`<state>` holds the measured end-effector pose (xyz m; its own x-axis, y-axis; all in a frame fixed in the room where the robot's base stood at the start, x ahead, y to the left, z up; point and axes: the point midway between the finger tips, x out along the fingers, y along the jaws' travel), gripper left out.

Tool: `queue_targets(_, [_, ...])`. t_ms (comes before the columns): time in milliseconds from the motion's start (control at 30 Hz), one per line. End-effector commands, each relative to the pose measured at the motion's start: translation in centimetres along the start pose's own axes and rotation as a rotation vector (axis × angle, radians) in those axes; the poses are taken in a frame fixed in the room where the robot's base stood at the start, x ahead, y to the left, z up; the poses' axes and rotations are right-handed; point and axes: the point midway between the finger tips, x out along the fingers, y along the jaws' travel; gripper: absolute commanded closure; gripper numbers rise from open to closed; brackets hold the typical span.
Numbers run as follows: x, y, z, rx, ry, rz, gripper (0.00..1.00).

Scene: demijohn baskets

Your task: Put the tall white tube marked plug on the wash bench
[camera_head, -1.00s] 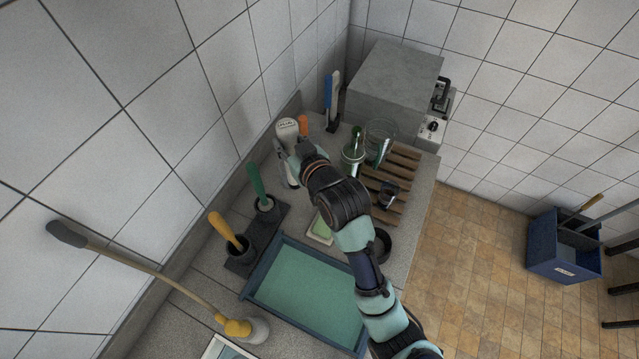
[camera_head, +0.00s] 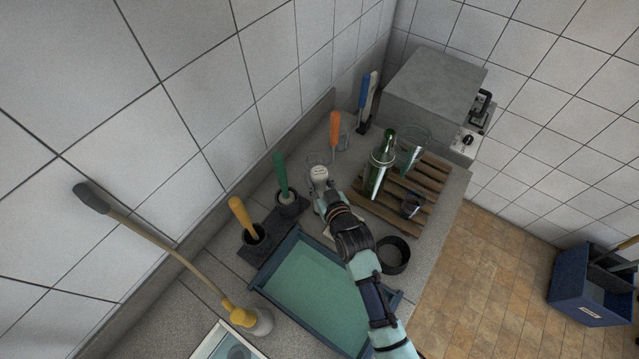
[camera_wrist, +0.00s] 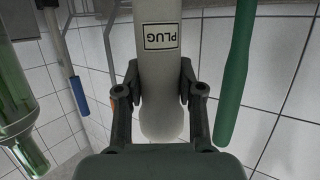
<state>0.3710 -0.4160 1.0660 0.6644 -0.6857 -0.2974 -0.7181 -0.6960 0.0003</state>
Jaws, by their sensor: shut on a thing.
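The tall white tube marked plug (camera_head: 319,173) is between the fingers of my gripper (camera_head: 326,196). The wrist view shows the white tube (camera_wrist: 161,70) with its black-framed PLUG label, which reads upside down there. The two dark fingers of my gripper (camera_wrist: 160,103) are shut on it from both sides, near its rounded end. In the head view the tube stands roughly upright over the grey wash bench (camera_head: 432,238), between the green-handled brush and the slatted rack. Its lower end is hidden by my gripper, so I cannot tell whether it touches the bench.
Close by are a green handle (camera_head: 281,172), an orange handle (camera_head: 334,130) and a yellow handle (camera_head: 240,214). A blue-rimmed tray (camera_head: 272,262) and black ring (camera_head: 393,268) lie nearer.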

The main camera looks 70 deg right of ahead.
Motion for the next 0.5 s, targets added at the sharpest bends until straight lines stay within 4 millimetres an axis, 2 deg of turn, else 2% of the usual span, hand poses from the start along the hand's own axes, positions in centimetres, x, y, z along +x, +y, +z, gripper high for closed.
queue_targets(367, [0.2, 0.0, 0.52, 0.0, 0.003, 0.0, 1.0])
queue_targets(400, [0.17, 0.0, 0.45, 0.0, 0.002, 0.0, 0.58])
queue_targets(500, [0.16, 0.0, 0.42, 0.0, 0.002, 0.0, 0.41])
